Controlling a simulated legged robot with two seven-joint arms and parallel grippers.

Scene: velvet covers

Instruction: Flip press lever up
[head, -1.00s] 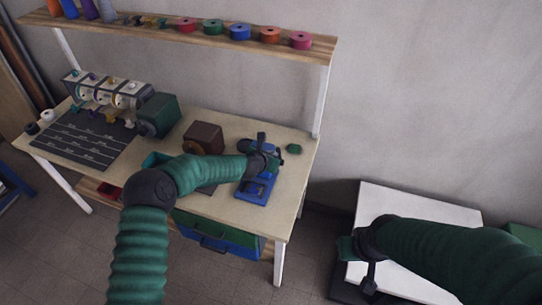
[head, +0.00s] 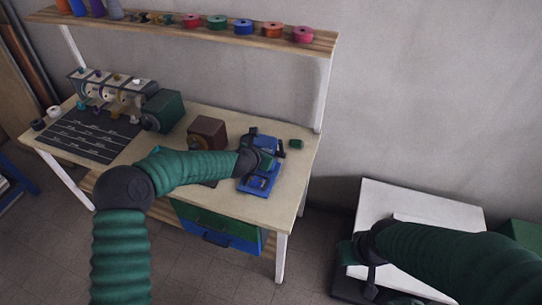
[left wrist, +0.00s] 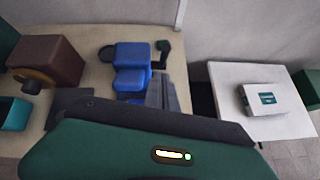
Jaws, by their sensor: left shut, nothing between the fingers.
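The blue press (head: 259,186) stands at the right end of the workbench, and its blue body (left wrist: 131,72) fills the upper middle of the left wrist view. A dark lever with a green knob (head: 296,144) sits at its right and back; the knob also shows in the left wrist view (left wrist: 162,46). My left gripper (head: 268,163) is over the press, partly hiding it. Its grey fingers (left wrist: 162,92) are together and empty, just right of the blue body and nearer than the lever. My right gripper (head: 358,264) hangs over the white table; its fingers are unclear.
A brown machine (head: 207,133) stands left of the press. A dark green box (head: 163,110) and a dark mat (head: 88,135) lie farther left. A shelf with spools (head: 217,22) runs above. A white table (head: 420,205) at right bears a white box (left wrist: 265,98).

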